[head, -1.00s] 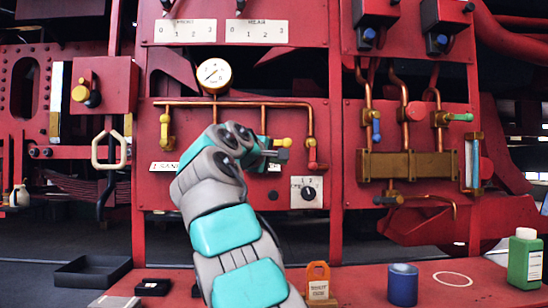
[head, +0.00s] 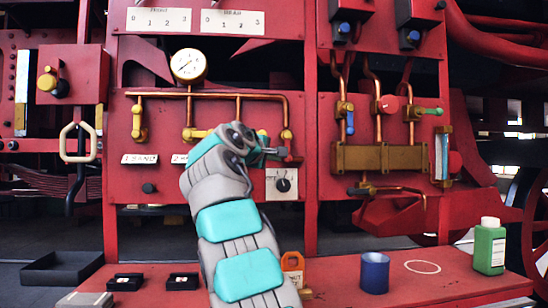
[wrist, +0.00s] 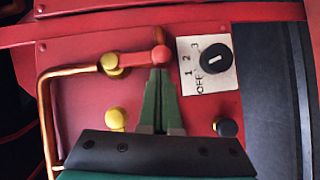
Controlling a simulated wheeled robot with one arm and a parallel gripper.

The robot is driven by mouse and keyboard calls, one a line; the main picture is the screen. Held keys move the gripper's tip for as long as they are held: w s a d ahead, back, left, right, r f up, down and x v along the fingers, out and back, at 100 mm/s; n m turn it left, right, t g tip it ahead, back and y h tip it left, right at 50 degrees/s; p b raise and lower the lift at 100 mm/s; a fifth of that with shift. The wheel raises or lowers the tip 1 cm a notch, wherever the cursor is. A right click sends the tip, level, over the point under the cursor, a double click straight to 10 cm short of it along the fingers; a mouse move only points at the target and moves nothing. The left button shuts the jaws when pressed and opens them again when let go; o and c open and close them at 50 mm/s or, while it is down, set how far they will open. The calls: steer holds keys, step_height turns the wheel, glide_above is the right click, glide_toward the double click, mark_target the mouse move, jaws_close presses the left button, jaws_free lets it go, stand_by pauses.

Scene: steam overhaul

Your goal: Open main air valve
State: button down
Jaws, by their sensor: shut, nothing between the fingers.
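A red-handled valve (head: 291,158) sits at the lower end of the right copper pipe on the gauge panel. In the wrist view its red handle (wrist: 143,57) runs in line with the pipe from a yellow valve body (wrist: 113,66), so it hangs down the panel. I cannot read a label naming it as the main air valve. My gripper (head: 277,152) is at this handle. In the wrist view its green fingers (wrist: 160,80) are shut and empty, tips at the handle's red end; I cannot tell whether they touch.
A round gauge (head: 188,65) is above. A yellow valve (head: 138,122) hangs at left; a yellow handle end (wrist: 117,118) is beside my fingers. A rotary switch (wrist: 217,58) marked OFF, 1, 2, 3 is close. A blue cup (head: 374,273) and green bottle (head: 489,246) stand on the red bench.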

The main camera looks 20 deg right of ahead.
steer(key=shift+d+f, duration=0.1)
steer(key=shift+d, duration=0.05)
steer(key=shift+s+n+h, duration=0.1)
steer(key=shift+n+h, duration=0.2)
